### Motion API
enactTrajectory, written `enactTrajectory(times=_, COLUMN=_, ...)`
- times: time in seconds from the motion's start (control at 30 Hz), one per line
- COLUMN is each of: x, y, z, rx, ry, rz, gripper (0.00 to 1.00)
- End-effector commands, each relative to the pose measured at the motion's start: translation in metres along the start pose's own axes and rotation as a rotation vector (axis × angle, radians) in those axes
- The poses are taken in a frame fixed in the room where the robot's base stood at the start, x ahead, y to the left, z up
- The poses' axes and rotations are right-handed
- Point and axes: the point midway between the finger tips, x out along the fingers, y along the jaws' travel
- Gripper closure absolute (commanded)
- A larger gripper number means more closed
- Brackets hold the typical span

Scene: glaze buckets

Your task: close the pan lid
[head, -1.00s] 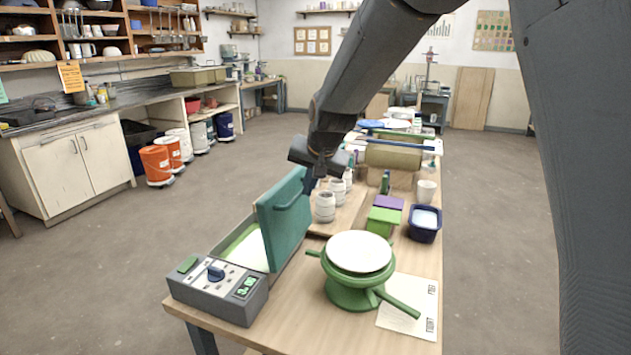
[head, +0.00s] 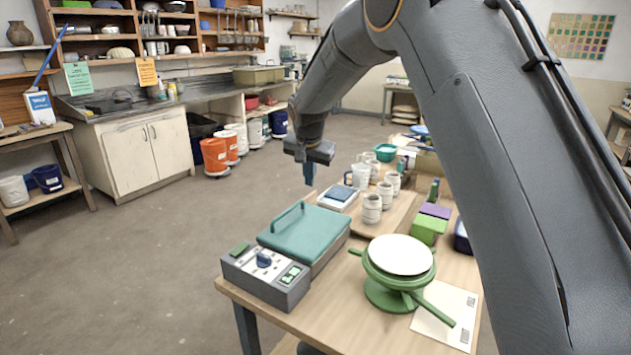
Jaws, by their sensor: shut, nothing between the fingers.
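The teal pan lid (head: 304,237) lies flat over the grey pan unit at the table's left front. Its raised handle (head: 288,214) runs along the left side of the lid. The unit's control panel (head: 264,270), with a blue knob and green displays, faces the front. My gripper (head: 309,182) is above and behind the lid, pointing down, apart from it. Its fingers are together with nothing seen between them. The inside of the pan is hidden by the lid.
A green turntable with a white disc (head: 400,255) stands right of the pan. Behind are several pale jars (head: 372,208), a white scale (head: 338,198) and a green block (head: 428,230). Buckets (head: 214,156) stand on the floor at the left. Open floor lies left of the table.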

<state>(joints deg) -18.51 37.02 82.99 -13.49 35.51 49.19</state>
Motion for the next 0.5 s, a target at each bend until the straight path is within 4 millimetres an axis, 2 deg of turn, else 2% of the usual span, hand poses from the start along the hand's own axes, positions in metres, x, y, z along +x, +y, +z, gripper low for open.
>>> enactTrajectory(times=0.03, x=0.009, y=-0.009, z=0.001, rx=-0.017, ry=-0.007, rz=0.031, gripper=1.00)
enactTrajectory(times=0.2, x=0.026, y=-0.030, z=0.004, rx=-0.061, ry=-0.033, rz=0.142, gripper=1.00)
enactTrajectory(times=0.4, x=0.046, y=-0.049, z=0.009, rx=-0.109, ry=-0.059, rz=0.259, gripper=1.00)
enactTrajectory(times=0.5, x=0.055, y=-0.056, z=0.011, rx=-0.104, ry=-0.058, rz=0.253, gripper=1.00)
